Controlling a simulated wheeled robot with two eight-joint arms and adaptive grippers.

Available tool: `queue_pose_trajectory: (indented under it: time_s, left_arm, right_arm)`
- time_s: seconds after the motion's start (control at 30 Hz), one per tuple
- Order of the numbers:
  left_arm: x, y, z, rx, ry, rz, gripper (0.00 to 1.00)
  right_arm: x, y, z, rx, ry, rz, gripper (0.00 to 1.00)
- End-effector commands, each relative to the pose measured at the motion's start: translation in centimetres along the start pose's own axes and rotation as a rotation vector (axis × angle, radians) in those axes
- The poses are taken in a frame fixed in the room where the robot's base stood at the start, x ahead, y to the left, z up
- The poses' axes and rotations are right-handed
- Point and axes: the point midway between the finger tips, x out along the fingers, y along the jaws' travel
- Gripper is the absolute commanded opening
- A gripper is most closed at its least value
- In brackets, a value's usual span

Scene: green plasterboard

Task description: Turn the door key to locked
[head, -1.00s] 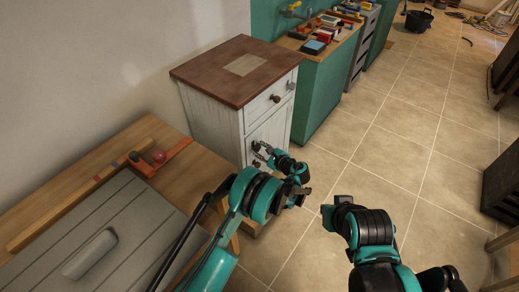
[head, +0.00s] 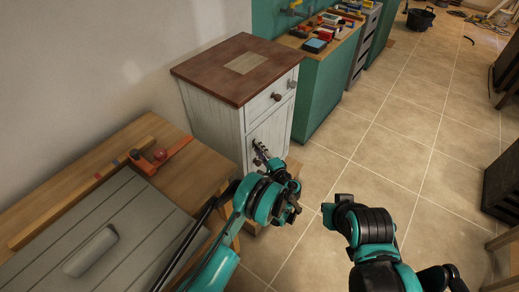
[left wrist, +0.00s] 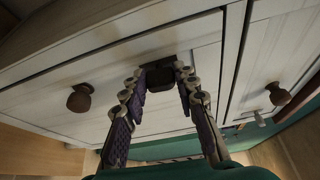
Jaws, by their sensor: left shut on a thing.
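A white cabinet (head: 222,128) with a brown top stands against the wall. Its front has a drawer (head: 270,105) above a door (left wrist: 135,52). My left gripper (head: 259,153) is at the door's front in the head view. In the left wrist view its two fingers close in on a small dark piece at the door's edge, the key (left wrist: 182,73) by its place. The fingers hide much of it, so I cannot tell its angle. My right arm shows at the lower right of the head view, away from the cabinet; its fingers cannot be made out.
A round door knob (left wrist: 80,97) and a drawer knob (left wrist: 277,94) stick out on either side of my left gripper. A wooden bench (head: 192,168) with a grey panel (head: 140,225) stands at the left. A teal workbench (head: 322,85) stands beyond the cabinet. The tiled floor (head: 400,130) is open.

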Motion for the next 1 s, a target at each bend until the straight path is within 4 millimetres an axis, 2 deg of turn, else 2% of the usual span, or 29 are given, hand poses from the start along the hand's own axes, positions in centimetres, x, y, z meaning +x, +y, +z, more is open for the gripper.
queue_pose_trajectory:
  time_s: [0.33, 0.8, 0.83, 0.9, 1.0]
  left_arm:
    - [0.02, 0.22, 0.07, -0.103, -0.002, -0.041, 0.00]
    - [0.03, 0.26, 0.07, -0.116, -0.003, -0.045, 0.00]
    - [0.03, 0.26, 0.08, -0.116, -0.003, -0.045, 0.34]
    - [0.03, 0.25, 0.07, -0.115, -0.002, -0.045, 0.50]
    - [0.02, 0.23, 0.05, -0.115, -0.002, -0.046, 0.50]
  right_arm:
    - [0.01, 0.00, 0.00, 0.000, 0.000, 0.000, 0.00]
    - [0.01, 0.00, 0.01, 0.000, 0.000, 0.000, 0.00]
    - [0.01, 0.00, 0.01, 0.000, 0.000, 0.000, 0.00]
    - [0.01, 0.00, 0.00, 0.000, 0.000, 0.000, 0.00]
    - [0.01, 0.00, 0.00, 0.000, 0.000, 0.000, 0.00]
